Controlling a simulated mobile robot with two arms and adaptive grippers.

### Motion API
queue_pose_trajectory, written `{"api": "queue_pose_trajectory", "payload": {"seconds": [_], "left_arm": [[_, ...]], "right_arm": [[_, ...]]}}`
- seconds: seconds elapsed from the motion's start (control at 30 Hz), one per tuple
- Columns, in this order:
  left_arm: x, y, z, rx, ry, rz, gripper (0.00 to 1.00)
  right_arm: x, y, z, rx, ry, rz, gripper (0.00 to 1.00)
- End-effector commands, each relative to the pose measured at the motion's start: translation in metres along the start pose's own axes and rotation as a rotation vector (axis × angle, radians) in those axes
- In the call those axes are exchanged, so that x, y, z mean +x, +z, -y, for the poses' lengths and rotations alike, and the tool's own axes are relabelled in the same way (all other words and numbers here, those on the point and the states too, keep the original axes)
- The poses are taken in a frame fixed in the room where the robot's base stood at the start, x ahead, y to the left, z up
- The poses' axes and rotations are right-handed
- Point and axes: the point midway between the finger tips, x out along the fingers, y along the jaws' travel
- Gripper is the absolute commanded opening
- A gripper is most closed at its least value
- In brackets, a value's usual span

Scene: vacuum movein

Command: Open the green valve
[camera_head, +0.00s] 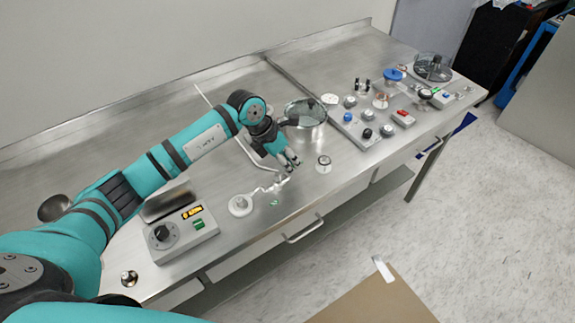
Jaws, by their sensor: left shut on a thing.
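My left gripper (289,163) reaches down over the steel bench to a thin metal pipe fitting (265,189). Its fingers are shut on the valve at the right end of this fitting, and they hide most of the valve. No green handle shows clearly between the fingers. A small green patch (275,203) shows just below the fitting, and I cannot tell if it is part of the valve or a reflection. A round white flange (240,205) is at the left end of the fitting. My right gripper is not in view.
A grey control box (182,235) with a dial stands to the left. A glass-topped chamber (305,112) is close behind the gripper. A small round gauge (323,164) stands just right of it. Several knobs and fittings (368,125) fill the bench's right part.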

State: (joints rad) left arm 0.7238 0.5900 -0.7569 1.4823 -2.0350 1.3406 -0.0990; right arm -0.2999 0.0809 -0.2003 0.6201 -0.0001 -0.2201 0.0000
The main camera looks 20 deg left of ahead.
Motion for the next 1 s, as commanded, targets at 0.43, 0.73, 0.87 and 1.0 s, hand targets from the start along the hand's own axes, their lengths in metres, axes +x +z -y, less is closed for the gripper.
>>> {"api": "queue_pose_trajectory", "payload": {"seconds": [0.43, 0.73, 0.87, 1.0], "left_arm": [[-0.001, 0.000, 0.000, -0.001, 0.000, -0.001, 0.37], [-0.006, 0.000, 0.000, -0.002, 0.001, 0.000, 0.37], [-0.024, 0.000, -0.001, 0.000, 0.004, 0.001, 0.37], [-0.055, 0.000, -0.001, 0.000, 0.005, 0.001, 0.37]], "right_arm": [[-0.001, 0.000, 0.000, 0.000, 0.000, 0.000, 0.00], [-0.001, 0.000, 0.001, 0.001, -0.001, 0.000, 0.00], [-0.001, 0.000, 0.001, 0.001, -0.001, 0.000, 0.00], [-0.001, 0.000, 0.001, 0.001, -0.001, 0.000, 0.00]]}}
